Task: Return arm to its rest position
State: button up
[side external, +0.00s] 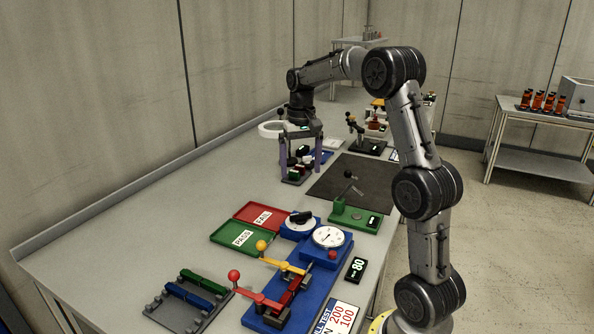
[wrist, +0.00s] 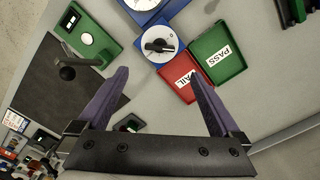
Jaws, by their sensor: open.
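My gripper (side external: 302,153) hangs pointing down above the far half of the bench, left of the dark mat. In the wrist view my gripper (wrist: 158,88) shows two purple fingers spread wide apart, with nothing held between them. My arm bends over from its base at the lower right of the side view. A small dark device stands on the bench below or behind the fingers; whether they touch it cannot be told from the side view.
A red FAIL tray (side external: 259,215) and green PASS tray (side external: 239,236) lie nearer on the bench. The dark mat (side external: 340,183) has free room.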

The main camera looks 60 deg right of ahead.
jog(key=s+a+r+n+t, duration=0.25)
jog(key=a+r, duration=0.25)
jog(key=a, duration=0.3)
jog(key=s+a+r+n+t, duration=0.1)
jog(key=s+a+r+n, duration=0.15)
jog(key=a+r, duration=0.4)
jog(key=s+a+f+n+t, duration=0.1)
jog(key=s+a+f+n, duration=0.1)
jog(key=s+a+f, duration=0.2)
jog(key=s+a+f+n+t, duration=0.1)
jog(key=s+a+f, duration=0.4)
jog(key=s, duration=0.5)
jog(key=shift+s+a+f+n, duration=0.3)
jog(key=shift+a+n, duration=0.3)
jog(key=shift+a, duration=0.15)
